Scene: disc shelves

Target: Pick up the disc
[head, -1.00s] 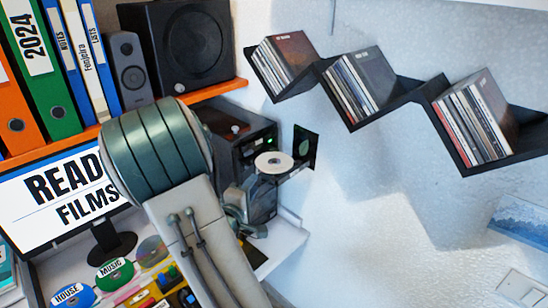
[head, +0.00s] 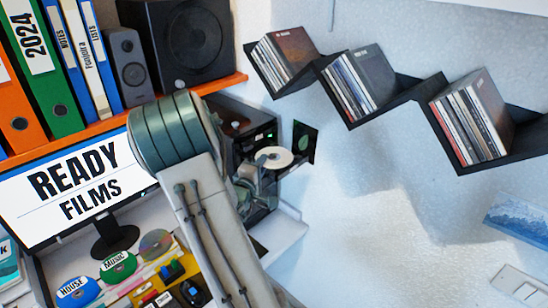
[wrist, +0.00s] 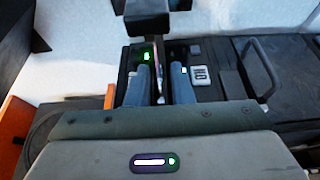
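A pale disc (head: 273,157) with a small centre hole shows in the head view. It lies at the front of the dark computer tower (head: 262,130), beside the black panel with a green mark. My gripper (head: 252,182) is at the disc's lower left, close to it, partly hidden by my arm. In the wrist view my gripper (wrist: 160,88) has its two grey fingers apart. A thin pale edge stands in the gap between them; I cannot tell whether it is the disc or its tray. No contact with the fingers is clear.
The black zigzag shelf (head: 405,95) with disc cases hangs on the wall at right. An orange shelf (head: 215,84) with binders and speakers is above the monitor (head: 75,190). Labelled discs (head: 118,267) lie at lower left.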

